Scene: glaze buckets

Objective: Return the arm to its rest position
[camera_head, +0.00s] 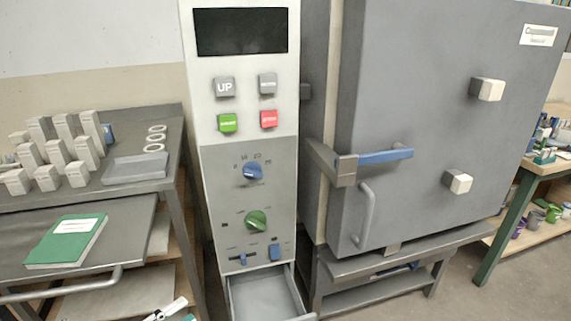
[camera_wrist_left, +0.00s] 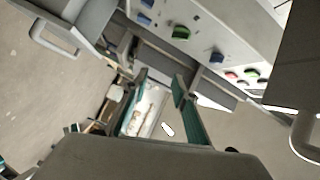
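My left gripper (camera_head: 168,309) shows only in part at the bottom edge of the head view, as a small white, black and teal piece. In the left wrist view its two teal fingers (camera_wrist_left: 160,82) stand apart with nothing held between them. The fingers are below the control panel (camera_wrist_left: 160,20), whose green knob (camera_wrist_left: 181,32) and blue knob (camera_wrist_left: 217,57) show above them. Most of my left arm is hidden from the head view. My right gripper is in neither view.
An open grey drawer (camera_head: 232,296) juts out below the control panel (camera_head: 215,170). The kiln (camera_head: 430,110), with a blue-gripped handle (camera_head: 385,157), stands to its right. A left table holds a green book (camera_head: 70,240), a grey tray (camera_head: 135,168) and several pale blocks (camera_head: 45,178).

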